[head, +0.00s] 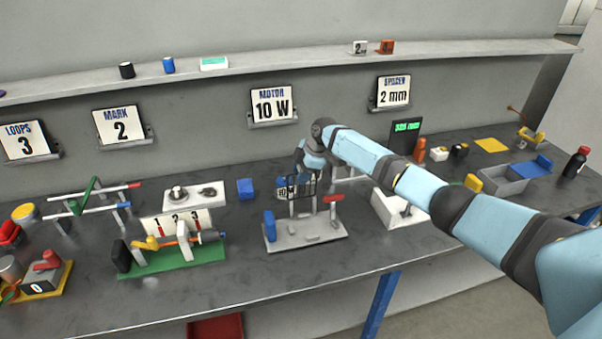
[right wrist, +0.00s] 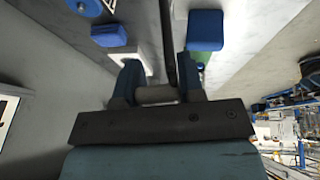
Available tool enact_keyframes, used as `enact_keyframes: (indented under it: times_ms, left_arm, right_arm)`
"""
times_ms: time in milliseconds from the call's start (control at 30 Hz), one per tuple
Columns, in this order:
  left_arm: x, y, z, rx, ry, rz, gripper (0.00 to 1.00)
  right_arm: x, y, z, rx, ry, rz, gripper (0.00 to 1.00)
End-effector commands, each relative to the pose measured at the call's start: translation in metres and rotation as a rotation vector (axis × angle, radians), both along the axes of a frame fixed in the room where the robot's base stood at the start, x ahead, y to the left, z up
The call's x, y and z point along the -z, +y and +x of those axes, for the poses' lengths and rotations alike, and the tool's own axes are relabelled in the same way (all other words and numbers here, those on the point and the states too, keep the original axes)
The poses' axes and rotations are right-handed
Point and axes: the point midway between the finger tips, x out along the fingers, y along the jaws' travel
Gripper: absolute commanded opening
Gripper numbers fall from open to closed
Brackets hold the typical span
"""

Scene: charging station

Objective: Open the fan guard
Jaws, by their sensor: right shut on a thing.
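My left gripper is not in view.
A blue block (head: 269,226) and a red lever (head: 333,199) stand on the same base. A green-based winder (head: 180,260) lies to the left, a white box (head: 388,212) close on the right. The front strip of the bench is clear.

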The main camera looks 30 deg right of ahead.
Motion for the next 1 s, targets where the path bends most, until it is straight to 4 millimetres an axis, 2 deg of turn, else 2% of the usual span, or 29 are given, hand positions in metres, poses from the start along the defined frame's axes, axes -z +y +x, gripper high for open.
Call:
enact_keyframes:
  times_ms: [600, 633, 700, 733, 1000]
  left_arm:
    - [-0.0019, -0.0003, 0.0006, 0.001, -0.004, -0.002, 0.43]
    - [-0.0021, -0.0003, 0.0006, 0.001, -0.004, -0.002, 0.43]
    - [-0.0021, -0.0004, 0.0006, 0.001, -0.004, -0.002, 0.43]
    - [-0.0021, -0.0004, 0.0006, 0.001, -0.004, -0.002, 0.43]
    - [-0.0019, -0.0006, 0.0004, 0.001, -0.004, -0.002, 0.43]
  right_arm:
    - [0.0023, -0.0015, -0.0010, 0.001, 0.003, -0.004, 0.00]
    - [0.0023, -0.0015, -0.0010, 0.001, 0.003, -0.004, 0.42]
    - [0.0021, -0.0014, -0.0009, 0.001, 0.003, -0.003, 0.59]
    - [0.0020, -0.0012, -0.0009, 0.001, 0.003, -0.003, 0.62]
    - [0.0002, -0.0009, -0.0005, 0.000, 0.000, -0.002, 0.62]
